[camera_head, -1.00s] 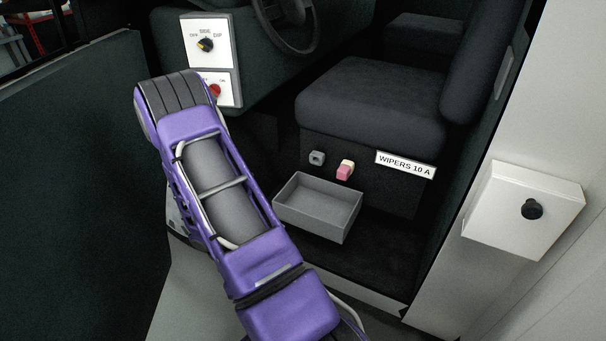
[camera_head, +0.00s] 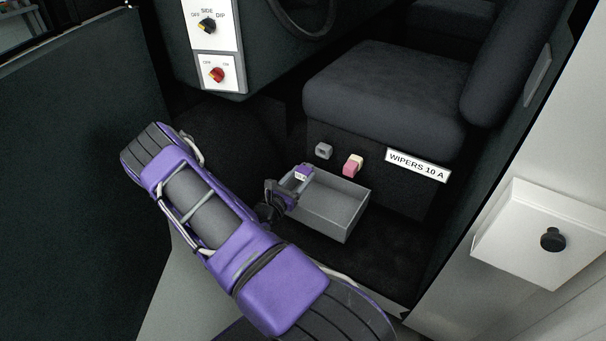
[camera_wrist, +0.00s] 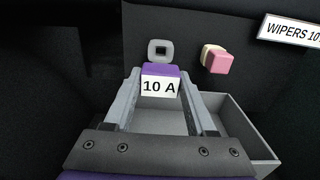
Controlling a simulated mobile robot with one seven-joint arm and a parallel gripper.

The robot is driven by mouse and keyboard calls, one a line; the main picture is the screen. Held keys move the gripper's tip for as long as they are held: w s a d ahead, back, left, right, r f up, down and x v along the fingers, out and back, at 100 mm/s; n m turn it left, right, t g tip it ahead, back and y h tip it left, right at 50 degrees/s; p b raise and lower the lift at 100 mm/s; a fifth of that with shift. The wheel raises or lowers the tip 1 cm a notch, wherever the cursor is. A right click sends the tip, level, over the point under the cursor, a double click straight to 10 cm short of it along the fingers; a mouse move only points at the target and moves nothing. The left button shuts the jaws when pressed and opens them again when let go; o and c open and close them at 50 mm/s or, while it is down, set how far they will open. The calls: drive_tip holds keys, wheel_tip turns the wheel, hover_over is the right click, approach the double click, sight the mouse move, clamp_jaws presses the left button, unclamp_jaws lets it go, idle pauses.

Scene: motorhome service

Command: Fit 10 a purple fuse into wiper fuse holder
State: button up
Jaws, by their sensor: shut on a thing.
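A purple fuse with a white "10 A" label (camera_wrist: 160,86) is held between the fingertips of my gripper (camera_wrist: 160,76) in the wrist view.
An open grey tray (camera_head: 347,215) lies below the holders, and its inside looks empty where visible. The seat (camera_head: 385,95) overhangs above. A switch panel (camera_head: 211,45) is at upper left, and a white box with a black knob (camera_head: 515,235) at right.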

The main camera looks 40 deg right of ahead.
drive_tip(key=shift+s+a+r, duration=0.1)
drive_tip(key=shift+a, duration=0.05)
drive_tip(key=shift+b+x, duration=0.55)
drive_tip(key=shift+x, duration=2.4)
drive_tip(key=shift+d, duration=0.4)
drive_tip(key=shift+b+x, duration=0.35)
drive_tip(key=shift+x, duration=0.85)
drive_tip(key=o, duration=1.4)
